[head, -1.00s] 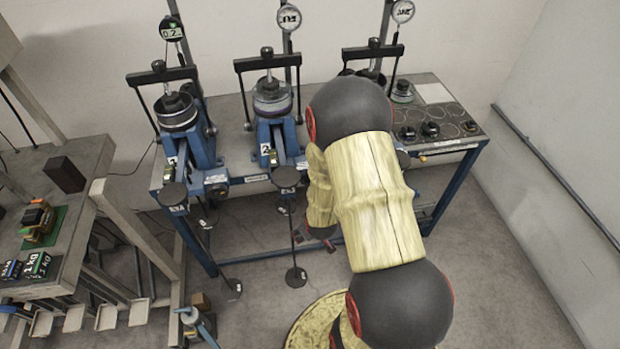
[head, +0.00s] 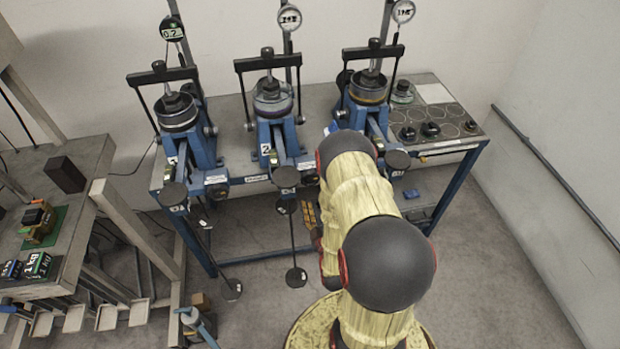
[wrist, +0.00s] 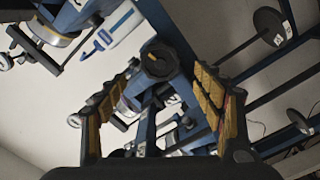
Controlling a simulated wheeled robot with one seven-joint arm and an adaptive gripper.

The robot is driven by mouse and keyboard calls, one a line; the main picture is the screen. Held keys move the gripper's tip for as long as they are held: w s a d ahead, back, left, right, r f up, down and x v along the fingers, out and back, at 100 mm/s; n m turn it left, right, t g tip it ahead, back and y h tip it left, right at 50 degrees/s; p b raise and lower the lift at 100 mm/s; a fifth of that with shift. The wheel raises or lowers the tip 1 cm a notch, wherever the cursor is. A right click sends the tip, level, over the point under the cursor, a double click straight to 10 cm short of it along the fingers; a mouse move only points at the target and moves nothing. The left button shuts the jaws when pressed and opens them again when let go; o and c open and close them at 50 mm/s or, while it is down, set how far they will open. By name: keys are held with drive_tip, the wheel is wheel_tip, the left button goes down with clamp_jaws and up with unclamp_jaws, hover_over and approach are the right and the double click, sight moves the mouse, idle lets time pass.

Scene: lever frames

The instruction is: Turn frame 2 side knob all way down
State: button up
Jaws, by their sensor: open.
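Frame 2 (head: 272,148) is the middle blue lever frame on the bench, marked with a 2. In the head view my gripper (head: 311,216) shows only partly, below and in front of the bench, left of my arm. In the wrist view my open gripper (wrist: 166,70) has its two yellow-padded fingers spread wide. A round black knob with an orange mark (wrist: 158,62) on a blue post appears between the fingertips. I cannot tell whether the fingers touch it, or surely which frame it belongs to.
Frame 1 (head: 190,140) stands to the left and a third frame (head: 362,112) to the right. Black weight hangers (head: 296,277) hang in front of the bench. A side table (head: 85,165) with weights stands at far left. Bare floor lies at right.

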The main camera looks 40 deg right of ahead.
sight(311, 179)
drive_tip(key=x, duration=0.9)
drive_tip(key=shift+w+f, duration=0.1)
drive_tip(key=shift+w, duration=0.05)
drive_tip(key=shift+c, duration=0.3)
drive_tip(key=shift+r, duration=0.3)
drive_tip(key=c, duration=1.5)
